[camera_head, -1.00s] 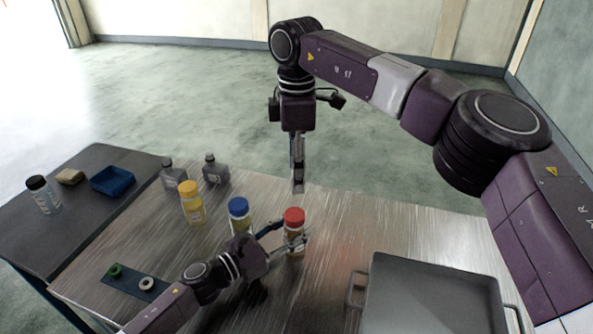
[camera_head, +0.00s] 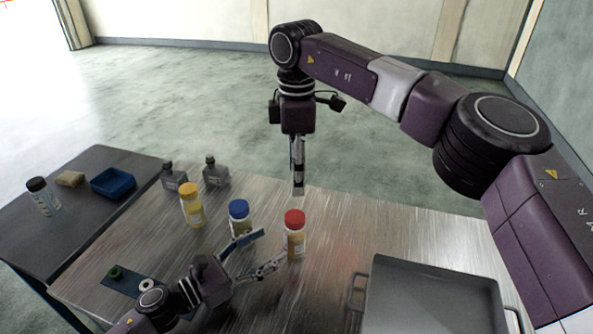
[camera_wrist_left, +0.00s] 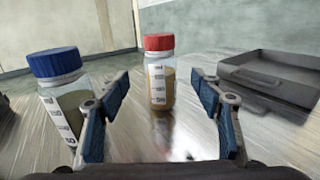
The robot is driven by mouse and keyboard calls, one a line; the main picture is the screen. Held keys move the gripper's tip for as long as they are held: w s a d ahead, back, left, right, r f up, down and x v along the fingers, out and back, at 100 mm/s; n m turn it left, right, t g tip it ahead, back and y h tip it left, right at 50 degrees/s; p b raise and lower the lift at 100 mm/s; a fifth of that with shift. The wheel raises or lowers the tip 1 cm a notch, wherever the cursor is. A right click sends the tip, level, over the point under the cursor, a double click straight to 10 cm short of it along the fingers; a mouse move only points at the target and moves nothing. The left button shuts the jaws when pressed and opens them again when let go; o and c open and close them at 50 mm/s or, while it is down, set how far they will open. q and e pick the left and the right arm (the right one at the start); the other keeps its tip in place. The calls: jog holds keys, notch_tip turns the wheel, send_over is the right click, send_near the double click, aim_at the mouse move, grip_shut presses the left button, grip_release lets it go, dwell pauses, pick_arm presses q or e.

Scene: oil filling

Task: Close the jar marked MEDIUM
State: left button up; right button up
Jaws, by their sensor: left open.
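A jar with a red lid (camera_head: 294,232) stands upright on the metal table, lid on top; it also shows in the left wrist view (camera_wrist_left: 159,75). A jar with a blue lid (camera_head: 239,214) stands to its left, also in the left wrist view (camera_wrist_left: 62,95). A jar with a yellow lid (camera_head: 191,204) stands farther left. I cannot read MEDIUM on any label. My left gripper (camera_head: 269,250) is open and empty, its fingers pointing at the red-lidded jar but apart from it. My right gripper (camera_head: 298,178) hangs behind the jars, seen edge-on, its opening unclear.
A grey metal tray (camera_head: 430,300) with handles sits at the right. Two grey bottles (camera_head: 215,172) (camera_head: 168,177) stand at the back. A dark mat (camera_head: 130,283) with rings lies front left. The side table holds a blue bin (camera_head: 113,184) and a black-lidded bottle (camera_head: 42,198).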

pick_arm(q)
jog(key=shift+v, duration=1.35)
